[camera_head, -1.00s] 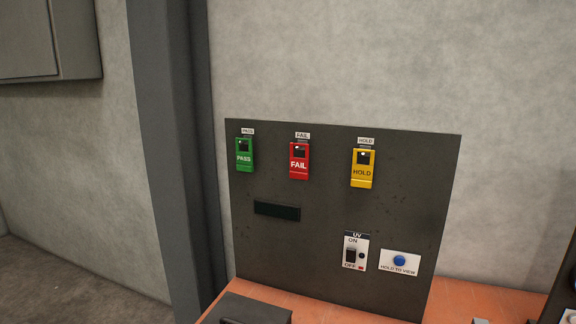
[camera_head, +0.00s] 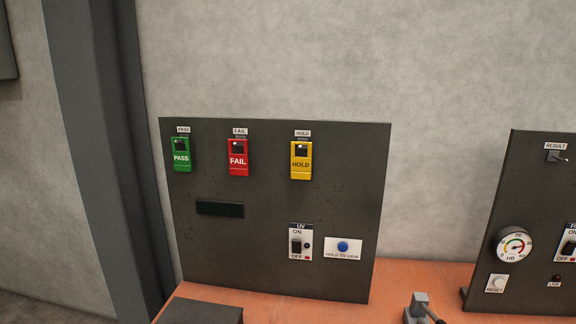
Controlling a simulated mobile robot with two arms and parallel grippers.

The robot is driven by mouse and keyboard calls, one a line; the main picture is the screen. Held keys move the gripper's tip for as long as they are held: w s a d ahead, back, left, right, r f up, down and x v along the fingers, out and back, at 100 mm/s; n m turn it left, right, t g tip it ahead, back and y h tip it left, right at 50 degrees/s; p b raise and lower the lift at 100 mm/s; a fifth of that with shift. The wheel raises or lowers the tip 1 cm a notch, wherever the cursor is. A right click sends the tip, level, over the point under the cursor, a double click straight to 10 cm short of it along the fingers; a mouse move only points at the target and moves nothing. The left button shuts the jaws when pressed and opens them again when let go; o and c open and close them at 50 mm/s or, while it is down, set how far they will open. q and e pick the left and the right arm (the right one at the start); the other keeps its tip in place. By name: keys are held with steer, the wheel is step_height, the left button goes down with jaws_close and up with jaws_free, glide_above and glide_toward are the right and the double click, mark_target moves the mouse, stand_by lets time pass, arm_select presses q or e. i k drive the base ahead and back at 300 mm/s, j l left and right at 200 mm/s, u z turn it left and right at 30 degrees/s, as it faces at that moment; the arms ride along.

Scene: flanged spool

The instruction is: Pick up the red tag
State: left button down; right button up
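The red tag (camera_head: 238,158), marked FAIL, hangs on a dark upright panel (camera_head: 270,210). It is between the green PASS tag (camera_head: 181,155) on its left and the yellow HOLD tag (camera_head: 301,160) on its right. A small FAIL label (camera_head: 240,131) is above it. All three tags hang on the panel's upper part. Neither of my grippers can be made out in the head view.
Below the tags are a dark slot-like bar (camera_head: 220,209), a UV switch (camera_head: 300,243) and a blue HOLD TO VIEW button (camera_head: 343,246). An orange bench (camera_head: 260,308) lies below. A second panel (camera_head: 515,190) with a gauge (camera_head: 514,245) stands at right. A grey post (camera_head: 100,150) is at left.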

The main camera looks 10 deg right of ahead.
mark_target(239, 164)
steer(key=i+j+z, duration=0.1)
steer(key=j, duration=0.3)
steer(key=i+j+z, duration=0.1)
steer(key=i+j, duration=0.15)
steer(key=j, duration=0.15)
steer(key=i+j, duration=0.15)
steer(key=j, duration=0.3)
steer(key=i+j+z, duration=0.15)
steer(key=j, duration=0.25)
steer(key=i+j+z, duration=0.1)
steer(key=j, duration=0.35)
steer(key=i+j+z, duration=0.1)
steer(key=j, duration=0.35)
